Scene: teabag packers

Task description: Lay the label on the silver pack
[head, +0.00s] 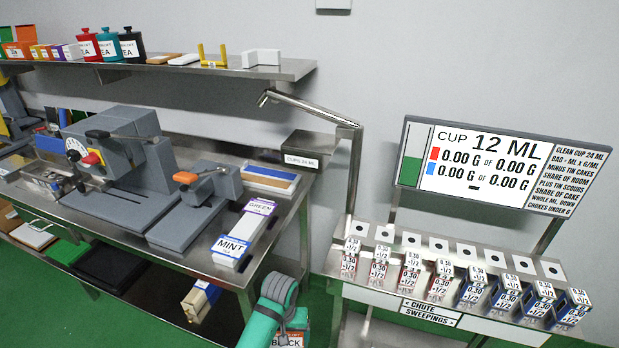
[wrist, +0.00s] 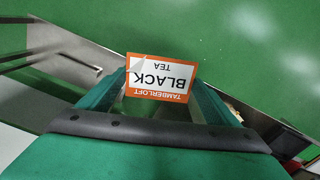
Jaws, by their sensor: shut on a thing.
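My gripper (head: 283,328) is at the bottom of the head view, in front of the steel bench's right corner. It is shut on an orange-bordered white label (head: 291,341) reading BLACK. In the wrist view the label (wrist: 160,77) sits between the fingertips (wrist: 163,98), upside down, reading TAMBERLOFT BLACK TEA, with one corner looking folded. I cannot single out a plain silver pack. Two labelled packs, MINT (head: 233,248) and GREEN (head: 257,207), lie on the bench's right end, apart from my gripper.
A grey machine (head: 115,150) with a dial fills the bench's left part. A lower grey device with an orange handle (head: 186,177) is right of it. A stand with several small boxes (head: 411,272) and a display board (head: 500,165) is at right. Green floor lies between.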

